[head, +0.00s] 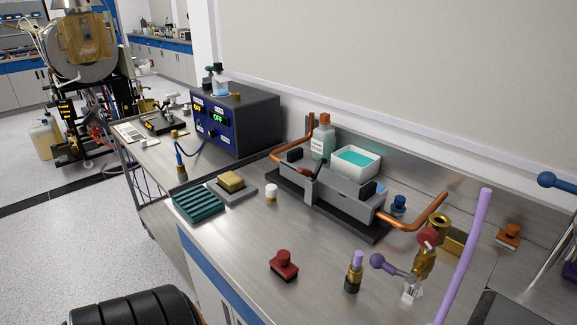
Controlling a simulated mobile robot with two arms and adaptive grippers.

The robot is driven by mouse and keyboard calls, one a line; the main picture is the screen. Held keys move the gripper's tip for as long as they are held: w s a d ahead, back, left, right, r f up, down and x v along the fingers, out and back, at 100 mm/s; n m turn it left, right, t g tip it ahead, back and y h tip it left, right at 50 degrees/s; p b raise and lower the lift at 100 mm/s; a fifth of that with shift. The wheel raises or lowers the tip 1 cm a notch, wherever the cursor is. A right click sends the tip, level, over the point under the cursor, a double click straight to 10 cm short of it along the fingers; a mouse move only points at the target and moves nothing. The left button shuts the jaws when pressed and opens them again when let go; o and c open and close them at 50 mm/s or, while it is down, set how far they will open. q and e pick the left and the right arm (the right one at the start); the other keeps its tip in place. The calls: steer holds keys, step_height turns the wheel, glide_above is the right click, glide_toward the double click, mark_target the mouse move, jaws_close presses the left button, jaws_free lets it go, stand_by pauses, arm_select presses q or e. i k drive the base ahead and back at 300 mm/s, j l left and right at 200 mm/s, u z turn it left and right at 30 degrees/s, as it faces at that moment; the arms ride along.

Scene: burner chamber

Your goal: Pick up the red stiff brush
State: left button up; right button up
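The red brush (284,265) stands upright on the metal bench top, near its front edge in the head view. It has a round knob on top of a red block. Neither of my grippers shows in this view.
Behind the brush is a grey fixture (325,198) with copper pipes. A green ribbed block (198,202) and white cap (271,191) lie left. An orange-red knobbed piece (508,236) is far right.

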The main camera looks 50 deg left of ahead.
mark_target(282, 264)
steer(key=u, duration=1.65)
steer(key=j, duration=0.15)
